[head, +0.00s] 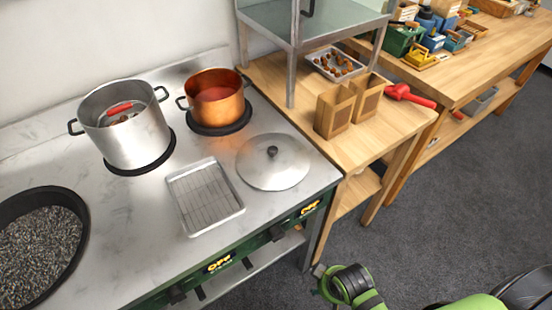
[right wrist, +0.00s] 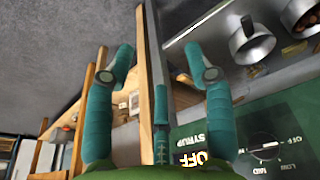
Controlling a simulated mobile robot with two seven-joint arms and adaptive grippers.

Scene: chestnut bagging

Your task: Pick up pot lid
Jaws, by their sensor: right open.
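The pot lid (head: 262,174) is a round, silvery metal disc with a dark knob (head: 272,152) at its centre. It lies flat, knob up, on the stove top near its right end, right of the wire-racked tray. Nothing holds it. My right arm (head: 350,285) shows in green and black at the bottom of the head view, below and right of the lid, beyond the stove's front edge. I cannot clearly make out the lid there. My left gripper is out of view.
A steel pot (head: 135,145) and a copper pot (head: 225,105) stand on burners behind. A metal tray with rack (head: 185,225) lies left of the lid. A dark pan (head: 75,200) is far left. Paper bags (head: 333,118) stand on the wooden table. A control dial (right wrist: 265,146) shows beside my right gripper.

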